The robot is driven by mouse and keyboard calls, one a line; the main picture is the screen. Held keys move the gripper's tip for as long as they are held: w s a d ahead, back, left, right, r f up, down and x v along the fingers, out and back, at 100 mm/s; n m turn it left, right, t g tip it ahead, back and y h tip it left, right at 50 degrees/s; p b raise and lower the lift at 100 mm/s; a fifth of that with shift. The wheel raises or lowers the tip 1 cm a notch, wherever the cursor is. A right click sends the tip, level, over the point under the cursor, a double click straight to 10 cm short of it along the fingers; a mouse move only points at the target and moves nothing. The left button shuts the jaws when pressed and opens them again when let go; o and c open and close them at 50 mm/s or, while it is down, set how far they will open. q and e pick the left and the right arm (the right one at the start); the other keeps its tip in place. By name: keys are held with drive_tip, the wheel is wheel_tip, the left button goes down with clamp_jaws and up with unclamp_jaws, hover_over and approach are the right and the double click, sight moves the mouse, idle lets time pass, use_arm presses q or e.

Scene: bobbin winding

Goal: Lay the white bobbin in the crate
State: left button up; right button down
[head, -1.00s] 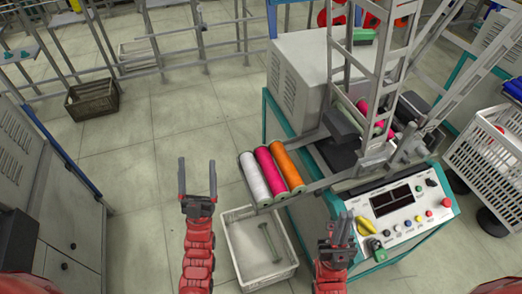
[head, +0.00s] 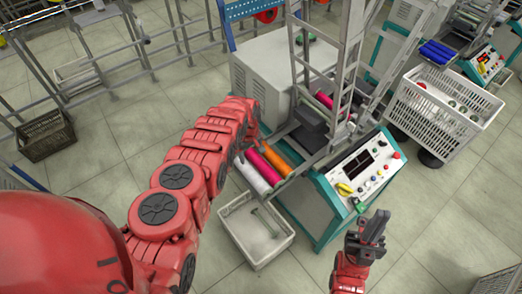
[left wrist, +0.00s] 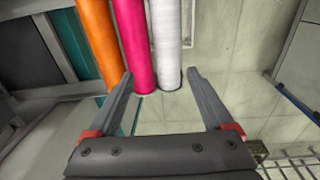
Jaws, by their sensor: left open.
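The white bobbin (head: 257,174) lies beside a magenta bobbin (head: 266,161) and an orange bobbin (head: 279,157) on the machine's front rack. In the left wrist view the white bobbin (left wrist: 167,42) is right of the magenta one. My left gripper (left wrist: 161,75) is open and empty, its fingers pointing toward the bobbin ends; the white and magenta ends show between them. In the head view my left arm largely hides this gripper. The pale crate (head: 230,234) stands on the floor below the rack, with a thin greenish spool inside. My right gripper (head: 371,226) is right of the crate; its jaw gap is unclear.
The winding machine's control panel (head: 362,172) is right of the bobbins, and its upright frame rises behind. A white basket (head: 440,112) stands at the right with items in it. A dark crate (head: 45,136) sits at the far left.

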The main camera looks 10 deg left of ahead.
use_arm(q)
drive_tip(key=shift+g, duration=0.4)
drive_tip(key=f+b, duration=0.1)
drive_tip(key=s+f+b, duration=0.1)
drive_tip(key=f+b, duration=0.2)
drive_tip(key=shift+s+d+f+b, duration=0.2)
drive_tip(key=shift+s+f+b, duration=0.05)
drive_tip(key=shift+b, duration=0.1)
drive_tip(key=shift+w+f+b, duration=0.1)
drive_tip(key=shift+f+b, duration=0.65)
drive_tip(key=shift+f, duration=0.05)
drive_tip(key=shift+f, duration=0.1)
